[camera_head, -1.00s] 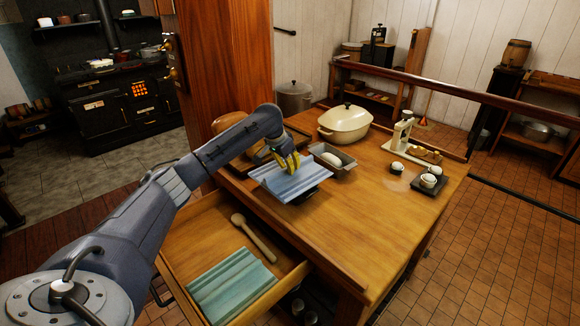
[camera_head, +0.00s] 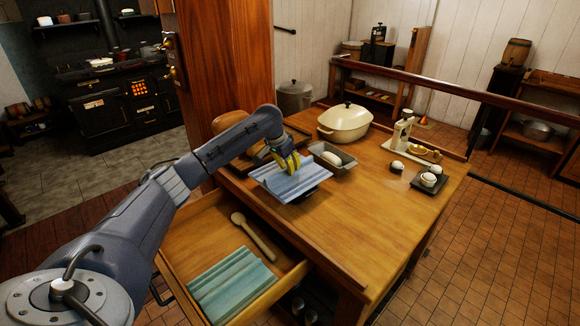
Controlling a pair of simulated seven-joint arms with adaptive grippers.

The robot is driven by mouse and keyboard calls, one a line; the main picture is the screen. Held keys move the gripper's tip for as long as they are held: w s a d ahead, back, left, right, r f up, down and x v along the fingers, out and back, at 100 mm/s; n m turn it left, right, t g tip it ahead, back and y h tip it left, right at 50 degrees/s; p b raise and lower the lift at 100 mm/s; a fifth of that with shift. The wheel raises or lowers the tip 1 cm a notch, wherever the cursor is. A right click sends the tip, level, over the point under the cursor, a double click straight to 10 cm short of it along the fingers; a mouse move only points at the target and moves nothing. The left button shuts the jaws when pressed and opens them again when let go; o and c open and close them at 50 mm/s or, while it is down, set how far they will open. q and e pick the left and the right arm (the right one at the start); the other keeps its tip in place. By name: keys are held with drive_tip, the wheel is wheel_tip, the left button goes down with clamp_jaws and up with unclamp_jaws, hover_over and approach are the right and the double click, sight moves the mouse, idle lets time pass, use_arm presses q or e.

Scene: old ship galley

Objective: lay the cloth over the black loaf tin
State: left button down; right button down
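A blue striped cloth (camera_head: 285,184) lies spread on the near left part of the table. A dark edge (camera_head: 306,197) shows under its near right side, probably the black loaf tin; the rest of that thing is hidden by the cloth. My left gripper (camera_head: 291,167), with yellow fingers, is at the cloth's far edge, touching or just above it. I cannot tell whether its fingers are closed on the cloth. My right gripper is not in view.
A grey loaf tin with pale dough (camera_head: 332,158) stands close right of the cloth. A cream lidded pot (camera_head: 345,122) is behind. An open drawer (camera_head: 213,234) holds a wooden spoon (camera_head: 253,236) and a green cloth (camera_head: 233,285). The table's front right (camera_head: 365,225) is clear.

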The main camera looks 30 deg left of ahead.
use_arm(q)
drive_tip(key=shift+f, duration=0.2)
idle(0.6)
drive_tip(key=c, duration=1.4)
unclamp_jaws()
drive_tip(key=shift+r, duration=4)
